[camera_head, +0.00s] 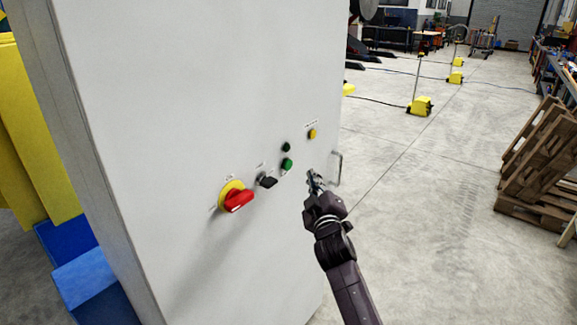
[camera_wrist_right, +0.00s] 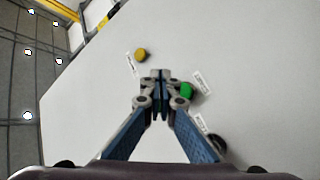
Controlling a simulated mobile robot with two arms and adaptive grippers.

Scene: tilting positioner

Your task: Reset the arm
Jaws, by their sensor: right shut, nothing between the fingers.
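A tall pale grey control cabinet (camera_head: 150,120) fills the left and middle of the head view. Its face carries a red rotary switch on a yellow plate (camera_head: 237,198), a black selector knob (camera_head: 267,181), a green button (camera_head: 287,164), a dark green round part (camera_head: 286,147) above it and a yellow button (camera_head: 312,134). My right gripper (camera_head: 314,178) is shut and empty in front of the panel, right of the green button. In the wrist view the shut fingertips (camera_wrist_right: 160,76) lie between the yellow button (camera_wrist_right: 141,55) and the green button (camera_wrist_right: 187,90). I cannot tell whether they touch the panel. My left gripper is out of view.
A metal handle (camera_head: 336,168) sticks out at the cabinet's right edge, close to my right gripper. Wooden pallets (camera_head: 538,165) stand at the right. Yellow floor-based posts (camera_head: 420,106) and cables are farther back. The concrete floor between is clear.

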